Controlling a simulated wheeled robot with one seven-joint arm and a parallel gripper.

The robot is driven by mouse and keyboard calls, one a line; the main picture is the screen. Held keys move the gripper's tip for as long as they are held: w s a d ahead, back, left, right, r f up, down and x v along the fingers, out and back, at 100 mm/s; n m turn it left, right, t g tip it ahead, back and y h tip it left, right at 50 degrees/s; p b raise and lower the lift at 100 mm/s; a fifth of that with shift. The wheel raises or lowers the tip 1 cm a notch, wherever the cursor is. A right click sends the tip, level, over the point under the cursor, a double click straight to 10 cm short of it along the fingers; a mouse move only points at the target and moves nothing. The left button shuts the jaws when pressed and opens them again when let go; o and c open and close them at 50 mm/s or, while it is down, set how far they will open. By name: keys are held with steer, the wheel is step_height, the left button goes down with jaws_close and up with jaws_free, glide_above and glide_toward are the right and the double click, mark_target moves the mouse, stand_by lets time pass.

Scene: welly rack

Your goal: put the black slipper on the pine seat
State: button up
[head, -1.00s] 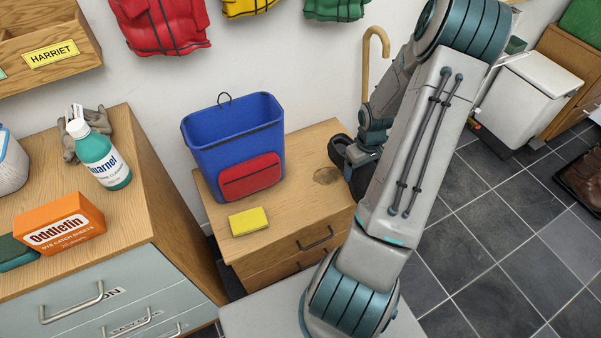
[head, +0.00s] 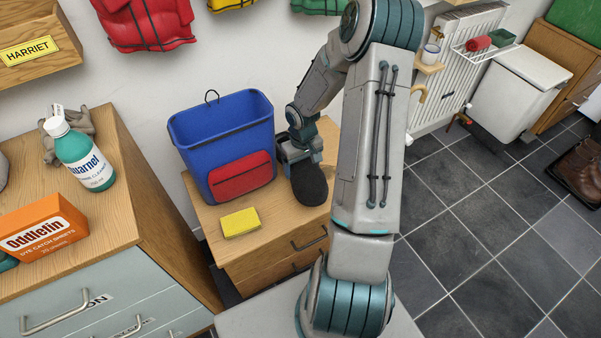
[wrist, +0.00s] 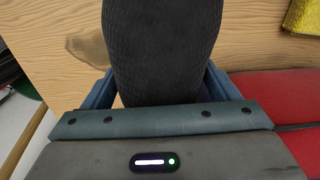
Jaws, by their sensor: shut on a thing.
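The black slipper (head: 310,186) is in my gripper (head: 302,160), toe pointing down and toward the front in the head view. In the wrist view the slipper (wrist: 163,45) fills the space between the two blue fingers, with its dark ribbed surface facing the camera. My gripper is shut on it. The pine seat (head: 270,222) is a low wooden unit with drawers. The slipper is over the right part of its top; I cannot tell whether it touches.
A blue bag (head: 215,130) with a red pocket stands on the seat, close left of my gripper. A yellow sponge (head: 240,222) lies at the seat's front left. A taller cabinet (head: 150,200) with an orange box (head: 45,228) and a bottle (head: 85,160) stands left.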

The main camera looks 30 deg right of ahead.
steer(key=shift+w+a+f+b, duration=0.15)
steer(key=shift+f+b, duration=0.3)
steer(key=shift+f, duration=1.3)
steer(key=shift+f, duration=0.15)
steer(key=o, duration=1)
steer(key=shift+c, duration=0.2)
